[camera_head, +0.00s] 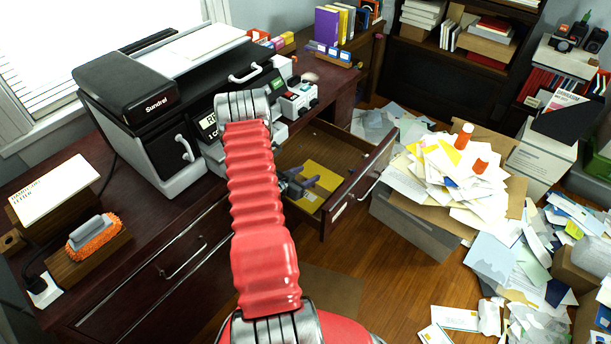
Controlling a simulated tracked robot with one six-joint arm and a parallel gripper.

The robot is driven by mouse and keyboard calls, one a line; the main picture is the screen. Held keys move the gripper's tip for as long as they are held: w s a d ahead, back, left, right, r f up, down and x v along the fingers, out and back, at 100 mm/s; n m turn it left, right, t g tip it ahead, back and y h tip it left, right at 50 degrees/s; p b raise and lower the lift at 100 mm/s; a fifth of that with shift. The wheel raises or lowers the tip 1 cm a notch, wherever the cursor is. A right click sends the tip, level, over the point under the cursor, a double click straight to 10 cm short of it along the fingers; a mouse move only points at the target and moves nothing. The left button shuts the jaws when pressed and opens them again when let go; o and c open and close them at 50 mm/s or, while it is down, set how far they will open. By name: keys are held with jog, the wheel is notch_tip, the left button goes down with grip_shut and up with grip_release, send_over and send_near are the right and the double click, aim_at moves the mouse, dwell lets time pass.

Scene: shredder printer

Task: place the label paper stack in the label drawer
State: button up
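The open drawer (345,200) of the dark wooden desk juts out to the right below the printer. A flat yellow item (325,175) lies inside it, with a paler piece at its near end. I cannot tell whether this is the label paper stack. My red arm reaches across the desk front, and my grey gripper (302,184) is over or in the drawer, in front of part of the yellow item. The gripper is small and partly behind my arm, so its finger gap and any contact are unclear.
A black and white printer (150,105) stands on the desk (130,250). Loose papers cover the floor at right. A stand with a white sheet (55,190) and an orange brush (93,232) sit at left.

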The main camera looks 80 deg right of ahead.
jog(key=shift+o, duration=0.4)
jog(key=shift+r, duration=0.45)
jog(key=v, duration=1.2)
jog(key=shift+r, duration=0.25)
jog(key=shift+d, duration=0.15)
